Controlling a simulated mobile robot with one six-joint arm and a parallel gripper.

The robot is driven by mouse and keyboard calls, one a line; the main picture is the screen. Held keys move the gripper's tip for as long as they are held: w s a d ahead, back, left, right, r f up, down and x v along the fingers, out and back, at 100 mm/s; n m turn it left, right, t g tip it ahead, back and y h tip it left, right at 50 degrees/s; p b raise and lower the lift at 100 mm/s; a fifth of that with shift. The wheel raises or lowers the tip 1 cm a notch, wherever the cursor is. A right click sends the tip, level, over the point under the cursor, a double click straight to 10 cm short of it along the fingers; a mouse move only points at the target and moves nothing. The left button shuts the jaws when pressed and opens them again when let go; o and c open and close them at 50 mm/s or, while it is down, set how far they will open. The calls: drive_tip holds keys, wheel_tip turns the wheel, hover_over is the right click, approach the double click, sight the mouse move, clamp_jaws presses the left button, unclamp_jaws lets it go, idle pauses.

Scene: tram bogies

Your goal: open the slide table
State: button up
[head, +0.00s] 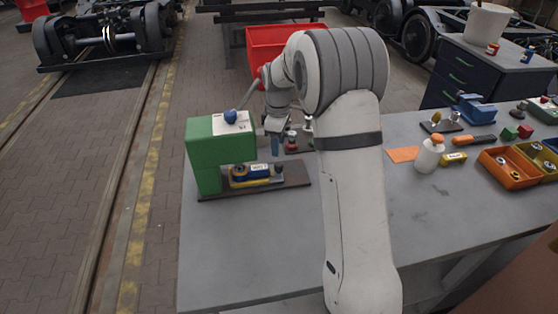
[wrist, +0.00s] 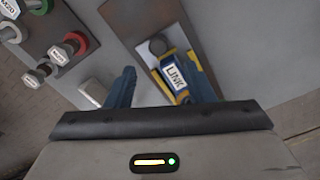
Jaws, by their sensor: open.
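A green machine with a white top (head: 210,150) stands on a dark base plate (head: 290,180) at the left of the bench. In its opening lies a blue and yellow part marked LINK (head: 250,171), also in the wrist view (wrist: 177,76). It sits on a low slide table with a dark round knob (head: 278,168) at its right end; the knob also shows in the wrist view (wrist: 158,46). My gripper (head: 275,145) is open and empty, above and near the knob end. Its blue fingers (wrist: 163,85) are apart, the right one overlapping the link in view.
A blue knob (head: 231,117) sits on the machine's top. Behind my gripper is a dark plate with red and white-capped pegs (head: 291,142). A white bottle (head: 429,155), an orange sheet (head: 403,154) and bins (head: 510,168) lie to the right. The bench front is clear.

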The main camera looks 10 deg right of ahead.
sight(278, 163)
drive_tip(key=shift+w+f, duration=0.2)
drive_tip(key=shift+f, duration=0.5)
wheel_tip(278, 163, down, 7)
drive_tip(key=shift+r+p, duration=0.1)
drive_tip(key=shift+p, duration=0.75)
drive_tip(key=shift+c, duration=0.3)
clamp_jaws()
